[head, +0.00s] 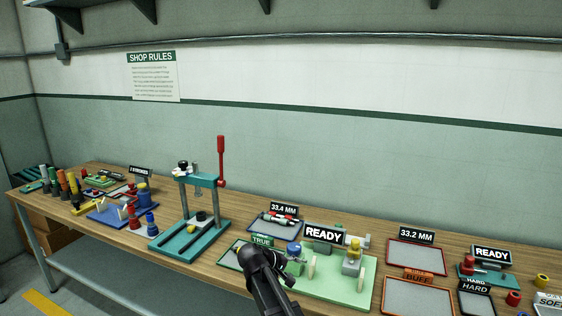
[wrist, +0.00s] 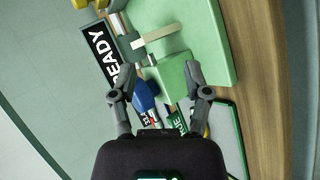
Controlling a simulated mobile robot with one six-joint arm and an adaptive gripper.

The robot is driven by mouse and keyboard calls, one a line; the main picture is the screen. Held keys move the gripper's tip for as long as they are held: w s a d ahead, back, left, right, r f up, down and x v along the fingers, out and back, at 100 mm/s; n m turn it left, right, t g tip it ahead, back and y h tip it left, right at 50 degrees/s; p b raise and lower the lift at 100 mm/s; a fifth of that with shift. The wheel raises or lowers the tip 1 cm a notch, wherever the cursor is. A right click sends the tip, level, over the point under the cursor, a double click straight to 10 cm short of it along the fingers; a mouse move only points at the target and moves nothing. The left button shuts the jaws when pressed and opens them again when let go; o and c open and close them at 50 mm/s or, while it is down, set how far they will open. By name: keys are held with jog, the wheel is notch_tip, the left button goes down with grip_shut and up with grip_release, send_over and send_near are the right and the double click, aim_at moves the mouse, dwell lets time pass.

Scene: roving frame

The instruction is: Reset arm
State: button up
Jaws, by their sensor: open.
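My arm rises from the bottom of the head view, and my gripper (head: 263,263) is over the bench at the front left of a green fixture (head: 336,292). In the wrist view my gripper (wrist: 160,85) has its two fingers spread apart with a gap between them. Past the gap are a blue knob (wrist: 146,94) and a light green block of the fixture. Nothing is clearly held. Whether the fingers touch the fixture, I cannot tell.
The wooden bench (head: 240,201) is crowded. A teal press (head: 190,240) with a red lever stands left of my gripper. A "READY" sign (head: 323,234) rises behind the fixture. Trays marked "33.2 MM" and "BUFF" (head: 405,298) lie to the right. The space above the bench is open.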

jog(key=s+d+f+m+g+y, duration=0.2)
jog(key=s+d, duration=0.4)
jog(key=s, duration=0.4)
jog(key=s+d+f+m+g+y, duration=0.3)
jog(key=s+d+y, duration=0.3)
jog(key=s, duration=0.5)
jog(key=shift+s+d+f+m+g+y, duration=0.3)
jog(key=shift+d+f+m+y, duration=0.1)
jog(key=shift+d+f+m, duration=0.4)
jog(key=shift+w+a, duration=0.1)
jog(key=shift+a, duration=0.05)
